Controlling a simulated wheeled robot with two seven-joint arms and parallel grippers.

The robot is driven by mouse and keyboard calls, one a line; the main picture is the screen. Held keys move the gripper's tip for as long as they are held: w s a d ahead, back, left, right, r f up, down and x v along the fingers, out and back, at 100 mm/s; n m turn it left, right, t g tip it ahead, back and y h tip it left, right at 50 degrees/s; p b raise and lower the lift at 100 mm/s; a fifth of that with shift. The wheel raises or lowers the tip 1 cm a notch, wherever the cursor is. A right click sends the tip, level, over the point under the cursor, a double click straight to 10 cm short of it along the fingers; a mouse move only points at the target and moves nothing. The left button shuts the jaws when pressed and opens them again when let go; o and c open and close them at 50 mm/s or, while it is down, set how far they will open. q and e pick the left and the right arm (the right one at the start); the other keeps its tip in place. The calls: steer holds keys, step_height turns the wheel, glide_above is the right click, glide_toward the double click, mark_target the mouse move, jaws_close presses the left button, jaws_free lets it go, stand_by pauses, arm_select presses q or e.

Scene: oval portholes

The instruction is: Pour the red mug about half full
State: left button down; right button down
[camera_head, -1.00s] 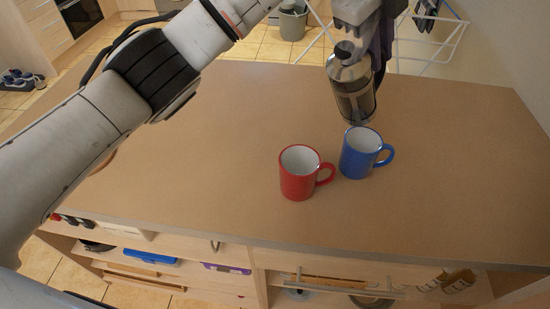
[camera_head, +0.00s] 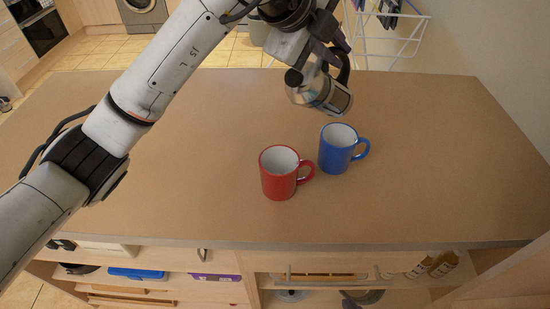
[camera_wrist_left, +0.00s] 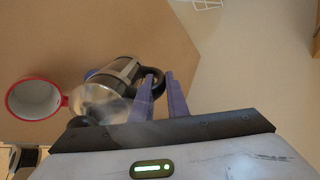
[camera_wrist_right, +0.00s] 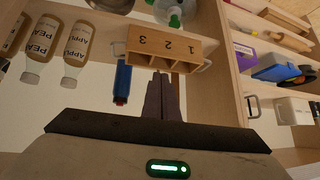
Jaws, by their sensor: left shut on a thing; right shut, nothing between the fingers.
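The red mug (camera_head: 279,178) stands upright on the counter with its handle to the right; its inside looks white and empty. In the left wrist view the red mug (camera_wrist_left: 36,115) is left of the press. My left gripper (camera_head: 338,58) is shut on the handle of the French press (camera_head: 325,94), held in the air behind the mugs. The press is tipped well over, lid end to the left; it also shows in the left wrist view (camera_wrist_left: 105,98), its contents unclear. My right gripper (camera_wrist_right: 162,96) is shut and empty, low in front of the shelves.
A blue mug (camera_head: 336,153) stands close right of and behind the red one, handle right. The counter (camera_head: 420,190) is otherwise clear. In the right wrist view, bottles (camera_wrist_right: 78,48), a numbered wooden box (camera_wrist_right: 160,45) and a blue object (camera_wrist_right: 122,82) are near the right gripper.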

arm_select(q)
steer(key=shift+s+a+r+t+h, duration=0.1)
steer(key=shift+s+a+t+h, duration=0.05)
steer(key=shift+t+h, duration=0.25)
steer(key=shift+s+a+f, duration=0.1)
steer(key=shift+f, duration=0.15)
steer(key=shift+s+a+f+t+h, duration=0.3)
steer(key=shift+f+t+h, duration=0.2)
steer(key=shift+f+t, duration=0.1)
stand_by(0.8)
steer(key=shift+s+a+h+b, duration=0.2)
steer(key=shift+s+h+b, duration=0.1)
steer(key=shift+b, duration=0.15)
stand_by(0.7)
steer(key=shift+s+a+f+t+h+b, duration=0.1)
steer(key=shift+s+a+t+h+b, duration=0.15)
steer(key=shift+t+b, duration=0.45)
stand_by(0.3)
